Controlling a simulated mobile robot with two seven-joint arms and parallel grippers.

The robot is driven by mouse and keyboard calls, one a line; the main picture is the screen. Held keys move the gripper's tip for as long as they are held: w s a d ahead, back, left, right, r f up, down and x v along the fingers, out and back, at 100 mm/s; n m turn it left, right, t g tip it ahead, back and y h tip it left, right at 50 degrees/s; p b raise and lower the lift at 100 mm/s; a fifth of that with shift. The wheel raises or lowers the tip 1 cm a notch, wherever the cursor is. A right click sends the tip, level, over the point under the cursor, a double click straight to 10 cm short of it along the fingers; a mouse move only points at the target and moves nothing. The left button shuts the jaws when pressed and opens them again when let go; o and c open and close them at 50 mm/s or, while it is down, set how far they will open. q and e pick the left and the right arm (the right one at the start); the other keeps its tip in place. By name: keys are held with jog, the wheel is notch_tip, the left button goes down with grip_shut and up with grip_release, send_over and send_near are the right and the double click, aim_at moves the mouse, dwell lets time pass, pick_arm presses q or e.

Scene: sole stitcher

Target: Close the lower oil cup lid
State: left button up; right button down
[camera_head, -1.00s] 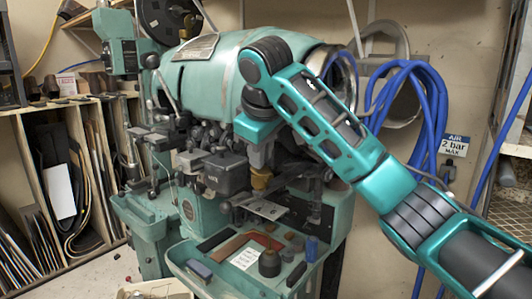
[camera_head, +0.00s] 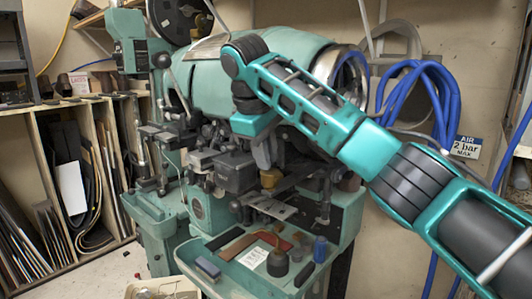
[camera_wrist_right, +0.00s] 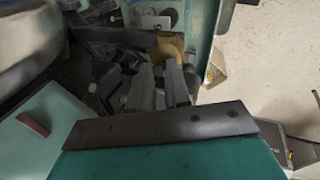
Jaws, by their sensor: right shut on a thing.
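The green sole stitcher (camera_head: 285,75) fills the middle of the head view. A brass-coloured part (camera_head: 270,178), which looks like the lower oil cup, sits under the machine's drum, just below my right gripper (camera_head: 263,154). In the right wrist view the brass-coloured part (camera_wrist_right: 172,48) lies just beyond the fingertips of my right gripper (camera_wrist_right: 163,72). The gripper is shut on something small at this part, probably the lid. The grip point and the lid's exact angle are hidden by the fingers. My left gripper is not in view.
A green tray (camera_head: 225,276) with a dark bottle (camera_head: 278,262) and a blue cap (camera_head: 320,249) is below the gripper. Dark machine blocks (camera_head: 232,172) stand close to its left. Blue hoses (camera_head: 430,85) hang on the wall at right. Shelves (camera_head: 75,180) are at left.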

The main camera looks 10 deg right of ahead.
jog(key=c, duration=1.1)
grip_release()
jog(key=v, duration=1.2)
jog(key=shift+r, duration=0.4)
jog(key=shift+a+f, duration=0.1)
jog(key=shift+f, duration=0.05)
